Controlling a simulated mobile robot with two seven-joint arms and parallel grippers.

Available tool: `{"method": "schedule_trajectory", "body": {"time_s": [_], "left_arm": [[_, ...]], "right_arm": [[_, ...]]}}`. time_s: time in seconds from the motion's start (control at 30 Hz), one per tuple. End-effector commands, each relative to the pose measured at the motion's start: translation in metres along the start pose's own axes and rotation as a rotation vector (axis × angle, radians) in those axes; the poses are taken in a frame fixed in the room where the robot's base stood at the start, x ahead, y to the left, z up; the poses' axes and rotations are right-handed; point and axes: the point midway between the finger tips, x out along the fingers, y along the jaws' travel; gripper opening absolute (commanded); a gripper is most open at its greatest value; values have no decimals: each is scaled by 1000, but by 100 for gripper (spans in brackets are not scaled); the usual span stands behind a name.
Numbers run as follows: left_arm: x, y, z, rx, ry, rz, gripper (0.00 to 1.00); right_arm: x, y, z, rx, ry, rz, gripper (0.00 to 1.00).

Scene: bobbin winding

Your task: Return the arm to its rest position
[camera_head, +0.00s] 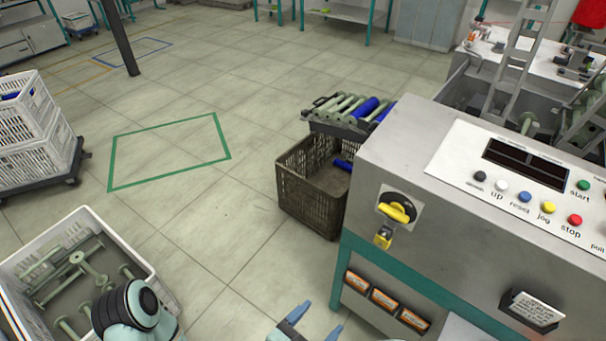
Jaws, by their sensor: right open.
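My right gripper (317,318) shows at the bottom edge, in front of the winding machine. Its two blue-grey fingers are apart, with nothing visible between them. Part of my left arm (128,306) shows at the bottom left, over the edge of a white crate. The left gripper itself is out of the picture.
The winding machine (390,157) with its button panel (465,150) fills the right side. A dark crate (308,187) stands beside it under a rack of bobbins (345,107). A white crate (134,262) with green bobbins is at lower left. The middle floor is clear.

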Motion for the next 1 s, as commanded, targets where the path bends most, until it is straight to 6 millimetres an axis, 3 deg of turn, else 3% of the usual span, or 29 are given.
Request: {"method": "schedule_trajectory", "body": {"time_s": [0.07,0.3,0.47,0.6,0.77,0.87,1.0], "left_arm": [[-2,0,0,-1,0,0,43],[-18,6,2,2,-3,0,43],[-32,10,5,1,-8,-1,43],[-48,15,7,2,-14,-1,43],[-67,22,7,3,-20,-1,43],[-79,26,6,4,-22,-1,43],[-92,31,4,5,-22,-1,43]], "right_arm": [[4,-4,-4,-2,19,-21,74],[39,-64,-80,44,370,-329,74],[34,-117,-140,197,662,-646,74],[4,-149,-192,501,921,-1029,74],[-19,-143,-226,1034,1057,-1478,74],[-9,-133,-234,1412,1011,-1707,74],[24,-134,-239,1867,822,-1898,74]]}}
